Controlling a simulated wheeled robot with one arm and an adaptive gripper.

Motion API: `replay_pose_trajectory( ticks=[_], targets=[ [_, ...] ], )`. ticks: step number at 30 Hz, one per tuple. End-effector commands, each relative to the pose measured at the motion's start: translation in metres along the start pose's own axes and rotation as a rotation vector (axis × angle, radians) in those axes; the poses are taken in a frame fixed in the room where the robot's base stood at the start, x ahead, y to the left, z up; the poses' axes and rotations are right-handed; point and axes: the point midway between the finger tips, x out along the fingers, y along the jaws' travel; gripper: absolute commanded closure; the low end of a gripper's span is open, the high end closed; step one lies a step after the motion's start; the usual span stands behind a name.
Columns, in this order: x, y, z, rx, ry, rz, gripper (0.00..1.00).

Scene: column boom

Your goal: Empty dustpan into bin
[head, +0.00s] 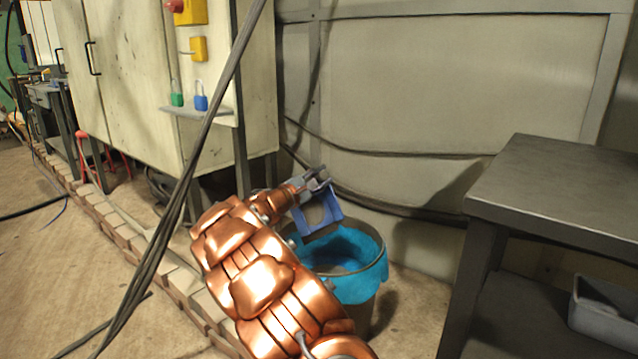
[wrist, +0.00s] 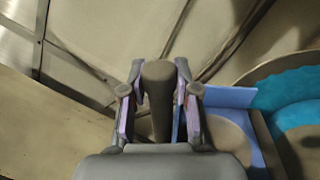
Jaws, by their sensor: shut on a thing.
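My gripper (head: 316,178) is shut on the dark grey handle (wrist: 157,85) of the dustpan, with one finger on each side of it in the wrist view. The blue dustpan (head: 299,222) is held tilted above the back left part of the bin's rim in the head view. In the wrist view its blue edge (wrist: 228,96) shows right of the fingers, with a brownish area inside; whether that is debris or the pan's floor I cannot tell. The bin (head: 357,312) stands on the floor with a bright blue liner (head: 368,282); my arm hides its left side.
A grey metal table (head: 560,185) stands at the right, with a grey tray (head: 605,325) on its lower shelf. A pale cabinet (head: 140,85) with padlocks is behind at left. A low brick edging (head: 120,218) crosses the floor. Black cables hang across the front.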

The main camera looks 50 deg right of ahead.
Motion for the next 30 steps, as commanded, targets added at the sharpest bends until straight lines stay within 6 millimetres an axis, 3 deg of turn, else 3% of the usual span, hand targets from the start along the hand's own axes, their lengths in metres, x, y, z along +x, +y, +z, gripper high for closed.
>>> replay_pose_trajectory(
  ticks=[30],
  targets=[
    [-0.003,-0.017,0.025,0.154,-0.026,0.001,1.00]
  ],
)
